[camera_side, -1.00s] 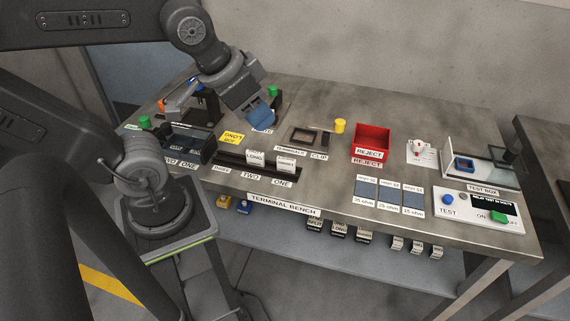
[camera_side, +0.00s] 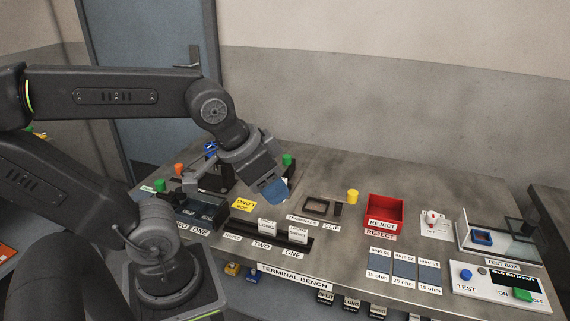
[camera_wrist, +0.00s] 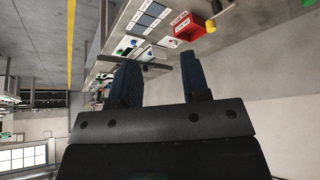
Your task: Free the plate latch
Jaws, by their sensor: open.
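My gripper (camera_side: 271,189) has blue finger pads and hangs tilted over the back left of the bench, beside a green knob (camera_side: 288,160). In the wrist view its two fingers (camera_wrist: 159,78) stand apart with nothing between them. I cannot make out the plate latch for certain. The gripper and wrist cover part of the area around the green knob, and a white patch shows just beside the fingertips. A dark fixture (camera_side: 216,180) with an orange knob (camera_side: 179,169) stands left of my gripper.
A yellow sign (camera_side: 244,205), a slotted rack (camera_side: 268,239) with labelled pieces, a small dark frame (camera_side: 318,205) and a yellow knob (camera_side: 352,196) lie nearby. A red reject bin (camera_side: 385,212) and the test box (camera_side: 490,240) stand to the right. The back of the bench is mostly clear.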

